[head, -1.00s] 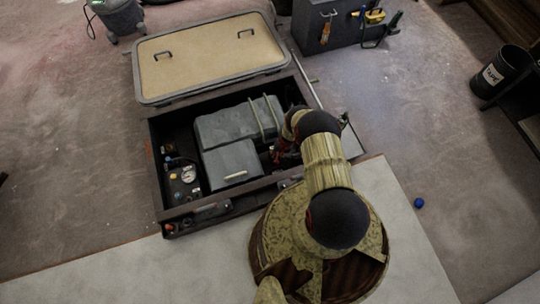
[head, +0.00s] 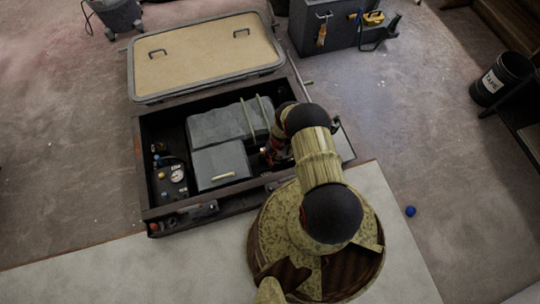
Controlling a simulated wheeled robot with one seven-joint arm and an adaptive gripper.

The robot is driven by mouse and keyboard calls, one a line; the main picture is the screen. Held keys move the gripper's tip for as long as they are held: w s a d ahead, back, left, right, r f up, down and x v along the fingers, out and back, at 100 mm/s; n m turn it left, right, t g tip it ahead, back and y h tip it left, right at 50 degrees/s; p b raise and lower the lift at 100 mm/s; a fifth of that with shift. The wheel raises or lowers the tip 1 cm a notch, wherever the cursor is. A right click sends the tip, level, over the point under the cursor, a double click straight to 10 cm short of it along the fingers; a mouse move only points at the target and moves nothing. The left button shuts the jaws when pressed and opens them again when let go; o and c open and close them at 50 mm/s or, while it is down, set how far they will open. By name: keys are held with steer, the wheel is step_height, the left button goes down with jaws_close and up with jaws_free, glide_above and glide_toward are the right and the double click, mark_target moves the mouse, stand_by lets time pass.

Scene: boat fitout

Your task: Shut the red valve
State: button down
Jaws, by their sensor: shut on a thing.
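My gripper (head: 268,156) reaches down into the right part of the open engine box (head: 140,165), beside the grey engine cover (head: 220,163). It is small and dark here, and my arm partly covers it. It is shut on what seems to be the red valve, low at the right side of the cover. The valve is mostly hidden by the gripper and the arm, so its handle angle cannot be told.
The box's tan lid (head: 205,60) lies open behind. A gauge (head: 177,175) and small fittings sit at the box's left. A grey tool chest (head: 330,25) and a black bin (head: 500,78) stand farther back. A blue ball (head: 410,211) lies right.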

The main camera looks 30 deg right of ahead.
steer(key=shift+d, duration=0.1)
steer(key=c, duration=1.7)
jaws_free()
steer(key=shift+c, duration=0.2)
step_height(320, 180, up, 12)
steer(key=d, duration=0.2)
steer(key=shift+s+f, duration=0.15)
steer(key=shift+s, duration=0.15)
steer(key=shift+d, duration=0.1)
